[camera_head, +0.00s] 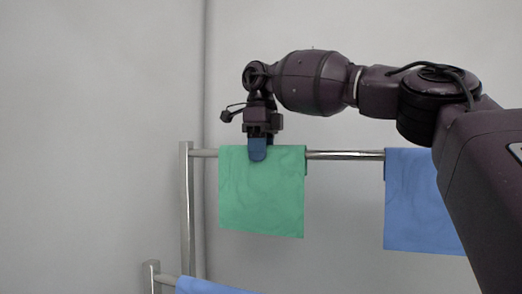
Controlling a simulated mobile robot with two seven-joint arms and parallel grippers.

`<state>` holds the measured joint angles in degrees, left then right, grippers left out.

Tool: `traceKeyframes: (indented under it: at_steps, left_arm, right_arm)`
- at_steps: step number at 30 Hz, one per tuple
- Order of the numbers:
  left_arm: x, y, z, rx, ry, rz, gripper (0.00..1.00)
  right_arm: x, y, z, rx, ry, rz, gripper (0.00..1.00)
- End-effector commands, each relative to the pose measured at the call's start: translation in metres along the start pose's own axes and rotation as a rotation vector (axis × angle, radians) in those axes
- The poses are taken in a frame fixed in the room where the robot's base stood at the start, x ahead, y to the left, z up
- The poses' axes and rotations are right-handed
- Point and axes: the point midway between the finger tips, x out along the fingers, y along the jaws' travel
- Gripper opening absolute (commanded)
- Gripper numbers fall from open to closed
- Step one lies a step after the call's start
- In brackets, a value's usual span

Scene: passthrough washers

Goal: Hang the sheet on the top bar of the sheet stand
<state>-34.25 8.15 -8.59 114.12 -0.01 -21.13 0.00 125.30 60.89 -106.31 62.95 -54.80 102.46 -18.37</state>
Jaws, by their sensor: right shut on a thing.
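The sheet stand shows its top bar (345,155), a metal rail running across the view. A green sheet (262,200) drapes over this bar near its left end, with its front part hanging down flat. My right gripper (257,152) points down at the top edge of the green sheet, shut on it at the bar. My right arm comes in from the right. A blue sheet (420,205) hangs on the same bar farther right, partly hidden by my arm. My left gripper is not in view.
The stand's left post (187,215) rises to the top bar. A lower post (151,278) and lower bar stand at the bottom left, with another blue sheet (210,287) on it. The bar between the green and blue sheets is bare. Plain walls stand behind.

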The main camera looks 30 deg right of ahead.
Motion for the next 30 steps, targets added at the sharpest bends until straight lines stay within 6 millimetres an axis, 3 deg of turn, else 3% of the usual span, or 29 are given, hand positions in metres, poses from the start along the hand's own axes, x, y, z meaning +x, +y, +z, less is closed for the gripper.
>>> traceKeyframes:
  at_steps: [6, 7, 13, 23, 30]
  left_arm:
    - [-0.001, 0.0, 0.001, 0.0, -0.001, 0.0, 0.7]
    - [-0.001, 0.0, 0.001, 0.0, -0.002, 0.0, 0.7]
    - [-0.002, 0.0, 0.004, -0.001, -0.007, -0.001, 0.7]
    - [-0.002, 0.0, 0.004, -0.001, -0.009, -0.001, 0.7]
    - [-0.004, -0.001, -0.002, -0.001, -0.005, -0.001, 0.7]
  right_arm:
    - [0.0, 0.0, 0.0, 0.0, 0.0, 0.0, 0.05]
    - [0.0, 0.0, 0.0, 0.0, 0.0, 0.0, 0.41]
    - [0.0, 0.0, 0.0, 0.0, 0.0, 0.0, 0.69]
    - [-0.003, 0.0, 0.0, 0.0, 0.0, -0.001, 0.69]
    - [-0.036, 0.0, 0.001, 0.002, -0.002, -0.002, 0.69]
